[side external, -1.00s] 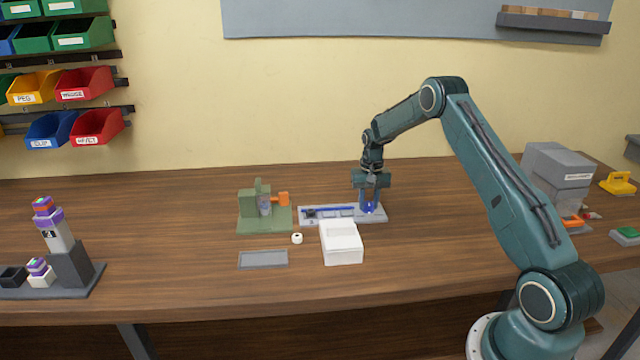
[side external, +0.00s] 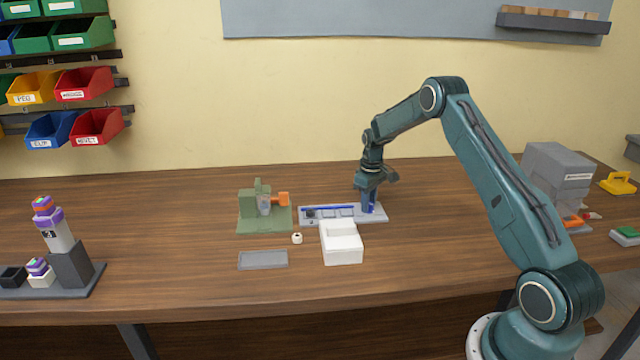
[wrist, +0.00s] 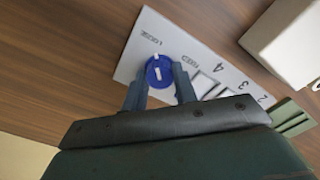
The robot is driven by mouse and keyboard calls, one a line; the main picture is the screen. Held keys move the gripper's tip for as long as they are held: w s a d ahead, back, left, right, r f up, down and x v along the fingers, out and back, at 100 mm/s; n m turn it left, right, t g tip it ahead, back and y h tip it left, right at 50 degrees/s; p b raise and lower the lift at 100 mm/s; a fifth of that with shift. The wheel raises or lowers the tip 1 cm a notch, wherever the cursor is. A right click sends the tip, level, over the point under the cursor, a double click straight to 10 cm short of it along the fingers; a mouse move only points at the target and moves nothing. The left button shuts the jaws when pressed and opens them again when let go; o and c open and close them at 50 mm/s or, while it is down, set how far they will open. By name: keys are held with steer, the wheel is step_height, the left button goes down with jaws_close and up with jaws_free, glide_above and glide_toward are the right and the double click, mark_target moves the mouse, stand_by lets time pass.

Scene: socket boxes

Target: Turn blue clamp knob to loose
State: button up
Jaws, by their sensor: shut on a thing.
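The blue clamp knob (wrist: 159,79) is a round blue disc with a white mark, at one end of a light grey plate (wrist: 145,45). LOOSE and FIXED are printed beside the knob. In the wrist view, the white mark points up the picture, toward the LOOSE side. My gripper (wrist: 160,82) is shut on the knob, with one finger on each side of it. In the side view my gripper (side external: 369,205) points down at the right end of the plate (side external: 380,218); the fingers mostly hide the knob there.
A white box (side external: 342,250) stands just in front of the plate. A green fixture (side external: 247,210) with an orange part stands to its left. A small white ring (side external: 297,238) and a grey tray (side external: 263,260) lie nearby.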

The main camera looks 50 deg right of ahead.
steer(key=shift+r, duration=0.1)
stand_by(0.4)
steer(key=o, duration=1)
steer(key=shift+r, duration=0.1)
step_height(320, 180, up, 14)
steer(key=shift+f, duration=0.2)
